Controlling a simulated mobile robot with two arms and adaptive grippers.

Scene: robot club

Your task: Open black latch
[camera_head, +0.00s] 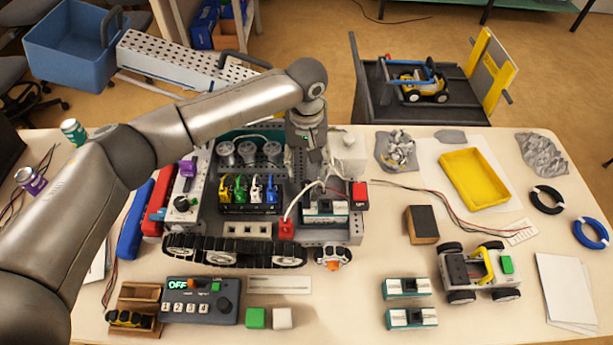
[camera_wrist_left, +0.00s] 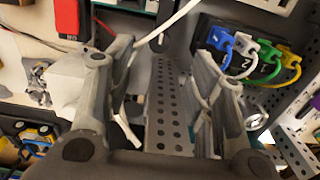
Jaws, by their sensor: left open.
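My left gripper (camera_head: 312,165) reaches down over the tracked robot (camera_head: 232,230) on the table, near its back right part. In the left wrist view the two fingers (camera_wrist_left: 165,60) are spread apart with nothing held between them. A perforated metal bar (camera_wrist_left: 168,110) and a white cable (camera_wrist_left: 178,20) show behind the gap. A teal and white module with dark parts (camera_head: 325,209) sits in the robot just in front of the gripper. I cannot clearly make out the black latch; it may be on this module or hidden by the gripper. My right gripper is not in view.
A row of coloured plugs (camera_head: 250,190) sits left of the gripper, and a red box (camera_head: 360,195) sits right. White cables loop close to the fingers. A yellow tray (camera_head: 474,180), a small wheeled car (camera_head: 480,270) and two loose modules (camera_head: 407,287) lie on the right side.

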